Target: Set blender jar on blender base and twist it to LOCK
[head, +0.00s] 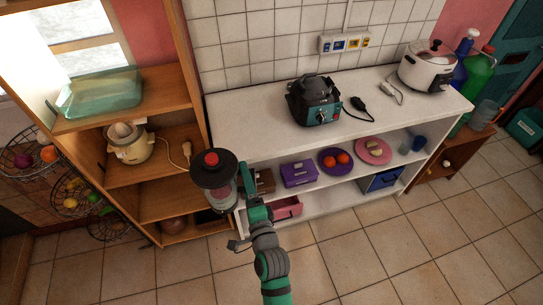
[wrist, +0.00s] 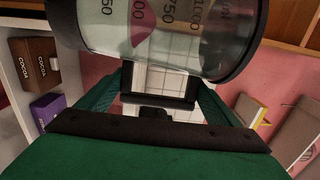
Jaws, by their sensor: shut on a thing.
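The blender jar (head: 222,190) is clear with a black lid and a red cap. It hangs in the air in front of the shelf unit, left of the counter, and looks roughly upright. My gripper (head: 247,199) is shut on it at its right side. In the wrist view the jar (wrist: 165,38) fills the top with its measuring marks, and my gripper (wrist: 155,100) shows below it; the exact grip is partly hidden. The blender base (head: 317,102), dark with a teal front and a knob, stands on the white counter, apart from the jar, farther back and to the right.
The white counter (head: 250,120) is clear left of the base. A plug and cord (head: 358,107) lie right of it, and a rice cooker (head: 427,65) stands at the far right. A wooden shelf (head: 150,85) with a juicer (head: 128,143) rises on the left.

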